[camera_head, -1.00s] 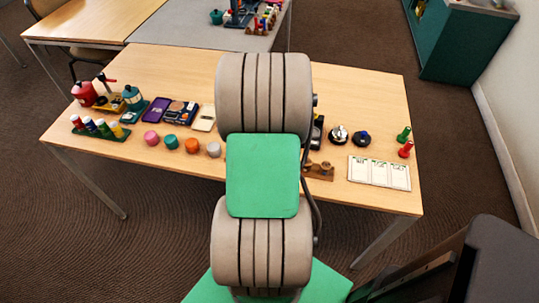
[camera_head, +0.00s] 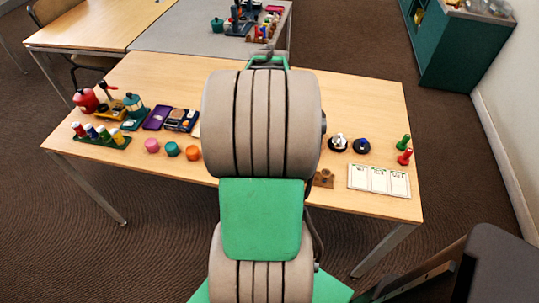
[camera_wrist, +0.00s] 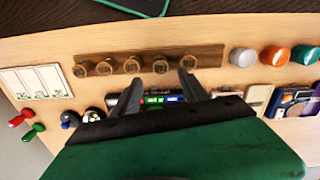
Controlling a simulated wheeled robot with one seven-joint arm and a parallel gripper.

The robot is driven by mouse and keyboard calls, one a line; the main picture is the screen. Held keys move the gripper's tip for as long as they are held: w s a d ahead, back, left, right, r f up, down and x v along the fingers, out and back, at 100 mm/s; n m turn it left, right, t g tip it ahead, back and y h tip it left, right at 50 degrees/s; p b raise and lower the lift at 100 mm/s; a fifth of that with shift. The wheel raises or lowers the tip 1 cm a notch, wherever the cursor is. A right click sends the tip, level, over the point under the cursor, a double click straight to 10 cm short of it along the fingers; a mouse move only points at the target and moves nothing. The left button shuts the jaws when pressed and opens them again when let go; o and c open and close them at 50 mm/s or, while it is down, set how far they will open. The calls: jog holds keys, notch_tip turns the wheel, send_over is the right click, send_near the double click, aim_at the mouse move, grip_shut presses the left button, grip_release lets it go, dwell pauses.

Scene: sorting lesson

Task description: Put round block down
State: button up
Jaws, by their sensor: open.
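My gripper (camera_wrist: 160,78) is open and empty in the wrist view, its two fingers apart over the table, just short of a wooden strip. In the head view my arm hides it. The round blocks stand in a row on the table: grey (camera_wrist: 242,58), orange (camera_wrist: 273,56) and teal (camera_wrist: 305,55) in the wrist view, right of the fingers. The head view shows the pink (camera_head: 152,145), teal (camera_head: 172,149) and orange (camera_head: 192,153) blocks; the grey one is hidden there. The wooden strip (camera_wrist: 203,56) carries several round wooden features, whether pegs or sockets I cannot tell.
A white three-panel card (camera_head: 379,180), green and red pegs (camera_head: 404,148) and two dark round items stand right on the table (camera_head: 150,80). A rack of coloured jars (camera_head: 101,137) and a purple tray (camera_head: 157,117) are left. A dark device with coloured lights (camera_wrist: 162,99) lies below the fingers.

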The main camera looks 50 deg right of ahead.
jog(key=w+a+r+n+t, duration=0.1)
jog(key=w+a+r+n, duration=0.25)
jog(key=a, duration=0.55)
jog(key=w+a+r+n, duration=0.25)
jog(key=w+a, duration=0.25)
jog(key=a, duration=0.3)
jog(key=s+a+n+t, duration=0.2)
jog(key=a+n, duration=0.3)
jog(key=a, duration=1)
jog(key=shift+n, duration=0.4)
jog(key=shift+d+r, duration=0.1)
jog(key=shift+d, duration=0.05)
